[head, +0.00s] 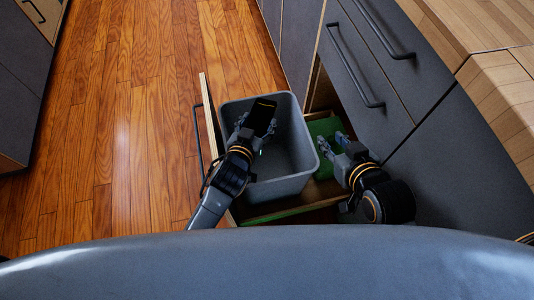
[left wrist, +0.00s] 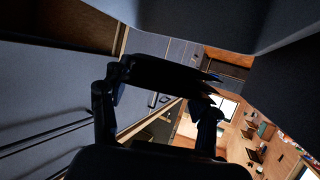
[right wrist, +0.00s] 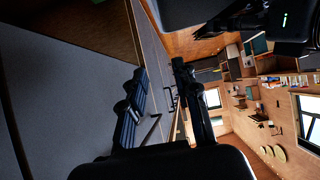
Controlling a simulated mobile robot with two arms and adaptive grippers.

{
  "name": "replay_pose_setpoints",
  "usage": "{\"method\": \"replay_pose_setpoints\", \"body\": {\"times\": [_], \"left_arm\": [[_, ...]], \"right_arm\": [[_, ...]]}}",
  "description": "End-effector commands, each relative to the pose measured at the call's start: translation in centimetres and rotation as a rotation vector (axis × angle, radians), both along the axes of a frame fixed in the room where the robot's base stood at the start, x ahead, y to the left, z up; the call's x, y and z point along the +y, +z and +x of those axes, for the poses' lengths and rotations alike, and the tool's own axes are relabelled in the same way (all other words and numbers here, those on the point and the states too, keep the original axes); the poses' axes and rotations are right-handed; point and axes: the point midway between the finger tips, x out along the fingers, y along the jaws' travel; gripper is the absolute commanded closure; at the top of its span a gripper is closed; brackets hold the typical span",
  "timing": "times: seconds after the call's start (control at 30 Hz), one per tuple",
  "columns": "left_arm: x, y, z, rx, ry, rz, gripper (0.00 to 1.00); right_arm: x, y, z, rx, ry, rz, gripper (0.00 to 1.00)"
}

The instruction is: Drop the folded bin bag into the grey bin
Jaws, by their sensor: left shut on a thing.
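The grey bin (head: 279,187) stands upright in a pulled-out drawer in the head view. My left gripper (head: 256,128) is over the bin's opening, shut on the dark folded bin bag (head: 263,112). In the left wrist view the bag (left wrist: 165,74) shows as a dark slab between the fingers. How far the bag is below or above the bin's rim is hard to tell. My right gripper (head: 333,146) is to the right of the bin, empty. Its fingers (right wrist: 157,90) stand apart in the right wrist view.
The drawer front (head: 213,130) stands left of the bin. A green surface (head: 325,128) lies inside the drawer, right of the bin. Dark cabinet fronts with handles (head: 369,92) and a wooden worktop (head: 480,28) are at the right. The wooden floor (head: 135,120) at left is clear.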

Motion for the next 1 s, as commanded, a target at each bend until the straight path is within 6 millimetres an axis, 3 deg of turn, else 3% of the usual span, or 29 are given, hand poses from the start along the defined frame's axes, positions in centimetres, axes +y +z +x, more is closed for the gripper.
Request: {"method": "replay_pose_setpoints", "body": {"times": [0.23, 0.27, 0.37, 0.77, 1.0], "left_arm": [[0.0, 0.0, 0.0, 0.000, 0.000, 0.000, 0.55], [0.0, 0.0, 0.0, 0.000, 0.000, 0.000, 0.33], [0.0, 0.0, 0.0, 0.000, 0.000, 0.000, 0.12], [0.1, 0.1, -0.3, 0.000, 0.000, -0.001, 0.12], [1.2, 1.4, -3.6, 0.003, -0.001, 0.000, 0.12]], "right_arm": [[0.0, 0.0, 0.0, -0.002, 0.000, 0.000, 0.69], [0.0, 0.0, 0.0, -0.002, 0.000, 0.000, 0.69], [0.0, 0.0, 0.0, -0.001, 0.000, 0.000, 0.69], [0.0, 0.1, 0.0, -0.003, 0.001, 0.001, 0.69], [0.0, 0.0, 0.0, -0.002, 0.001, 0.001, 0.69]]}}
